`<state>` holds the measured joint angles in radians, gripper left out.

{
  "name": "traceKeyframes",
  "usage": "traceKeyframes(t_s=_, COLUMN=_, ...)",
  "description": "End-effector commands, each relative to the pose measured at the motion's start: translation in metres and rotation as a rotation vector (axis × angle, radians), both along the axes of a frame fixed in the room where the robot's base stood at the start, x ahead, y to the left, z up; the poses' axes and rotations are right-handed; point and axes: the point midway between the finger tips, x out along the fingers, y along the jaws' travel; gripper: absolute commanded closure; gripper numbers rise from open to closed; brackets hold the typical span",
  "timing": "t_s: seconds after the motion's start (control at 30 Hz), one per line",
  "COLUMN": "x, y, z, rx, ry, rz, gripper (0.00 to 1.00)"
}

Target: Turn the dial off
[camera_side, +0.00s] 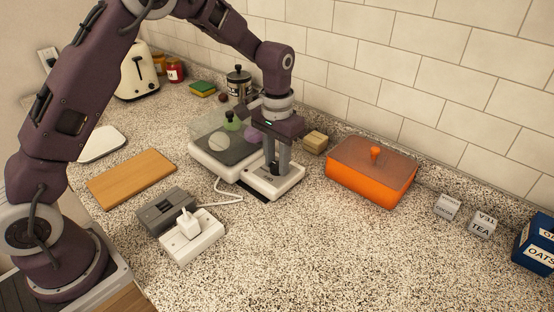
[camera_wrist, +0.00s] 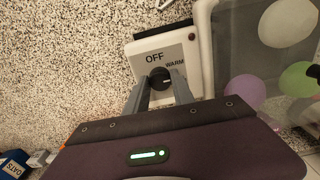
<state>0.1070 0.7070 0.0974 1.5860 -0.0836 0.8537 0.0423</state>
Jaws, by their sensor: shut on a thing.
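The black dial (camera_wrist: 158,77) sits on a white control panel (camera_wrist: 187,53) marked OFF and WARM in the wrist view. OFF is above the dial and WARM is to its upper right. My gripper (camera_wrist: 161,84) has one finger on each side of the dial and is shut on it. A small pale mark shows on the dial, but its exact setting is hard to read. In the side view my gripper (camera_side: 275,170) points down onto the white panel (camera_side: 290,183), and its fingers hide the dial.
The panel joins a white appliance (camera_side: 198,150) with a clear cover and round coloured things. An orange lidded dish (camera_side: 360,178) stands to the right, a small tan block (camera_side: 315,142) behind. A power strip with a plug (camera_side: 192,240) lies in front.

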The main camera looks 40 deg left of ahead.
Motion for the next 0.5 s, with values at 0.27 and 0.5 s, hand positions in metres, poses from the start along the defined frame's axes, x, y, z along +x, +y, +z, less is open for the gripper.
traceKeyframes(t_s=0.27, x=0.0015, y=-0.0002, z=0.0016, rx=-0.001, ry=-0.006, rz=0.036, gripper=1.0)
traceKeyframes(t_s=0.5, x=0.0016, y=-0.0002, z=0.0017, rx=-0.001, ry=-0.006, rz=0.037, gripper=1.0)
